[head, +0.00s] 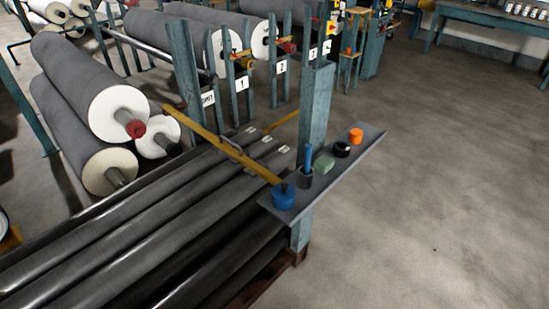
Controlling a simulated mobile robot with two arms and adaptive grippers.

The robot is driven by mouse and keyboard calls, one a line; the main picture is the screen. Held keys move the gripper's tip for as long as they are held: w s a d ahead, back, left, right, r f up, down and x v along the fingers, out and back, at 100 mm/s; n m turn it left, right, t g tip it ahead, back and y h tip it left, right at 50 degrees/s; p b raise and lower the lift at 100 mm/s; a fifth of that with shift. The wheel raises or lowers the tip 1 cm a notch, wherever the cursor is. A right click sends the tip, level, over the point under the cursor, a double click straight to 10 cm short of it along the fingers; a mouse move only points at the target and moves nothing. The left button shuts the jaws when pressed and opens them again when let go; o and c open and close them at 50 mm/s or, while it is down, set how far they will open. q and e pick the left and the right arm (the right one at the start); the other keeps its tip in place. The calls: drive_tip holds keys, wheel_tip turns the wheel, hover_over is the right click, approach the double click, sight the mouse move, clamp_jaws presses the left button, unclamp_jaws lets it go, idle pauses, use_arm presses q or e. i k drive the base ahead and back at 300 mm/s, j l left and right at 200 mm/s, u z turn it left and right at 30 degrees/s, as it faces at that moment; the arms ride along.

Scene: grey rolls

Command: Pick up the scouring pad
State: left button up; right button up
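A small pale green block, which looks like the scouring pad (323,165), lies on a narrow grey shelf (321,191). It sits between a dark holder with a blue stick (308,158) on its left and a black round item (342,151) on its right. Nothing covers the pad in the head view. Neither of my grippers is in view.
A blue cup (284,196) stands at the shelf's near end and an orange one (356,135) at its far end. A blue-grey post (316,105) rises behind the shelf. Long dark rolls (140,232) lie at the left. Bare floor (450,180) is free at the right.

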sight(324, 164)
drive_tip(key=i+l+u, duration=0.1)
drive_tip(key=u, duration=1.1)
drive_tip(key=l+u, duration=0.25)
drive_tip(key=l, duration=0.2)
drive_tip(key=k+l+u, duration=0.1)
drive_tip(key=l+u, duration=0.2)
drive_tip(key=k+l+u, duration=0.25)
drive_tip(key=l, duration=0.25)
drive_tip(key=l+u, duration=0.25)
drive_tip(key=l, duration=0.15)
drive_tip(key=k+l+u, duration=0.25)
drive_tip(key=i+l, duration=0.05)
drive_tip(key=l, duration=0.05)
